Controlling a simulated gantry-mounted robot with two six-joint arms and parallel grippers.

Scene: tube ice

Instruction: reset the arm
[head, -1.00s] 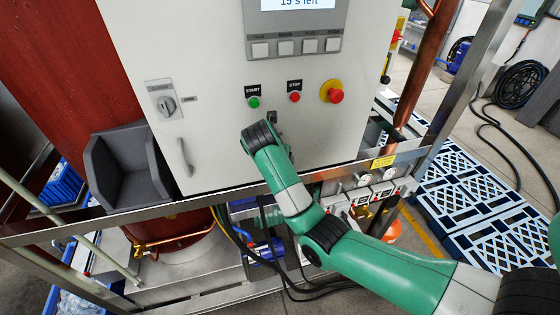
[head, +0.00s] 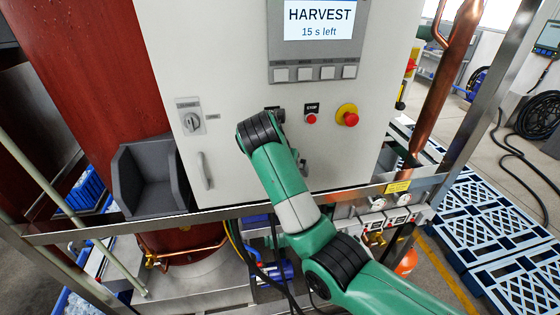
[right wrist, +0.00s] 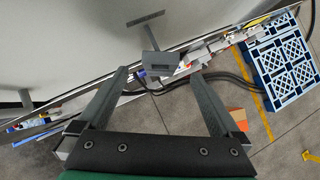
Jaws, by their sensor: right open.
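My right arm (head: 295,205) is green and comes in from the lower right in the head view, in front of the white control cabinet (head: 235,150). Its wrist covers the START button area. In the head view the gripper is mostly hidden behind the wrist. In the right wrist view my right gripper (right wrist: 158,76) is open, its two grey fingers apart with nothing held between them. A small grey block (right wrist: 160,64) on the cabinet side shows beyond the fingertips; I cannot tell if it touches. My left gripper is not in view.
The cabinet has a display (head: 318,20) reading HARVEST, 15 s left, a red STOP button (head: 311,119), an emergency stop (head: 350,117) and a rotary switch (head: 193,122). A grey bin (head: 150,180) is at left. A steel rail (head: 100,228) crosses below. Blue pallets (head: 500,230) lie right.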

